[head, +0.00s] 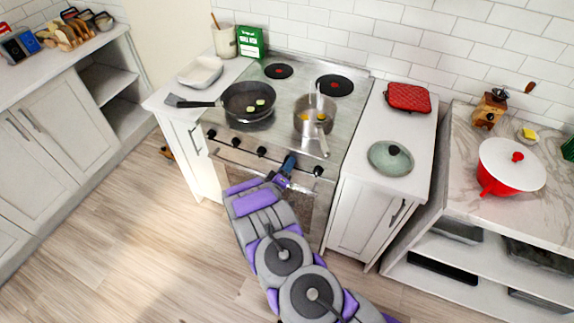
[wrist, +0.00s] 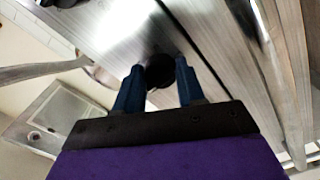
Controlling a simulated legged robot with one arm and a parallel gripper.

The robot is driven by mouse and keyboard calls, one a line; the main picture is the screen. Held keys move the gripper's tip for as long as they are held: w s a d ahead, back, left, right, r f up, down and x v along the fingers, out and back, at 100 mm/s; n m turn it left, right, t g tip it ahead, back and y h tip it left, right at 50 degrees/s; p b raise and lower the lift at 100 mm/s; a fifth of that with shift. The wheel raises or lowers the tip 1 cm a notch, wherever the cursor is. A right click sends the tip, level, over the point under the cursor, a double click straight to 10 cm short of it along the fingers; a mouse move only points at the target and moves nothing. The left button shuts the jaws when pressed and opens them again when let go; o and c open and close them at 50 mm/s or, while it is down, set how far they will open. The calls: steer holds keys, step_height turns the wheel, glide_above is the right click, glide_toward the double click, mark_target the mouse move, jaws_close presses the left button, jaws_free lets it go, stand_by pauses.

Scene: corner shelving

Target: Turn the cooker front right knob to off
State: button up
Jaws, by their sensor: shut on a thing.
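The cooker (head: 292,75) has a steel top and a row of black knobs along its front edge. My gripper (head: 288,167) is at the front panel, to the left of the rightmost knob (head: 318,171), which stands clear. In the wrist view, the two blue fingers of my gripper (wrist: 159,68) are on either side of a black round knob (wrist: 160,74), shut on it. In the head view, the gripper hides this knob. Its pointer or mark cannot be made out.
A steel pot (head: 314,118) stands on the front right of the cooker, its handle reaching over the front edge. A black frying pan (head: 247,103) with food stands at front left. A pot lid (head: 390,158) lies on the right counter.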

steer(key=shift+a+n, duration=0.2)
steer(key=shift+n, duration=0.1)
steer(key=o, duration=1)
steer(key=shift+a+f, duration=0.1)
steer(key=shift+a, duration=0.05)
steer(key=shift+o, duration=0.2)
steer(key=shift+s, duration=0.35)
steer(key=p+v, duration=0.1)
steer(key=v, duration=1.5)
steer(key=shift+s+a, duration=0.15)
steer(key=shift+s, duration=0.15)
